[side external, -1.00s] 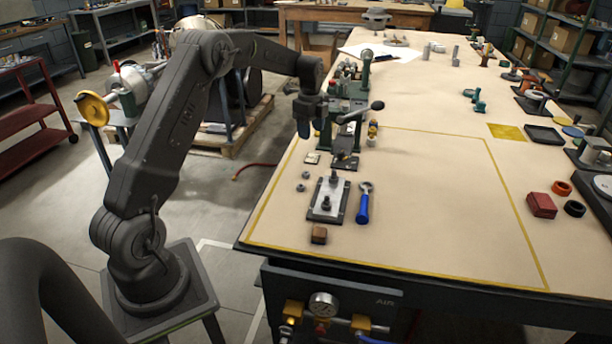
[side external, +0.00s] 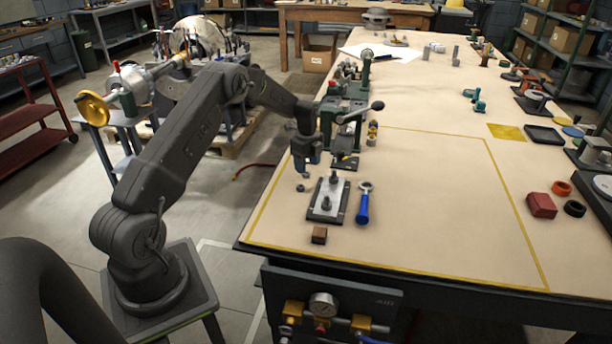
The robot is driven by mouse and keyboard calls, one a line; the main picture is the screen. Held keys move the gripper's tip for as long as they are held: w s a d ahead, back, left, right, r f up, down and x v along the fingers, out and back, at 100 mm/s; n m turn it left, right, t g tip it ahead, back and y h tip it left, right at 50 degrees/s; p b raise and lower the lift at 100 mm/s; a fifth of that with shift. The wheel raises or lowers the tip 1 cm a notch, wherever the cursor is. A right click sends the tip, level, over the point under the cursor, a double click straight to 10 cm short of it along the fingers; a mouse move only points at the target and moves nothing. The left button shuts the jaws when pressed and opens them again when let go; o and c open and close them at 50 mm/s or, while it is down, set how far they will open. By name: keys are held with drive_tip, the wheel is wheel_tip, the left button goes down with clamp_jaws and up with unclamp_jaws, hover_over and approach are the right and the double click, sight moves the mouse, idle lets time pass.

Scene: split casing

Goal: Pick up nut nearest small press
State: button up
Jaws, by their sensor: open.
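Two small grey nuts lie on the bench left of the metal plate. The nut nearer the press (side external: 306,175) is just below my gripper's fingertips and partly hard to make out. The other nut (side external: 300,188) lies a little nearer the front. The small green press (side external: 346,122) with a ball-ended lever stands behind and to the right. My gripper (side external: 306,165) is open, pointing down, just above and behind the nearer nut. I cannot tell how much height is between them.
A metal plate with dark posts (side external: 328,200) lies just right of the nuts, and a blue-handled wrench (side external: 364,204) lies beside it. A brown block (side external: 319,235) sits in front. The bench (side external: 430,210) is clear to the right.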

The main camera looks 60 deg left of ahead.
sight(307, 177)
wheel_tip(307, 177, down, 3)
drive_tip(key=shift+f, duration=0.15)
drive_tip(key=c, duration=1)
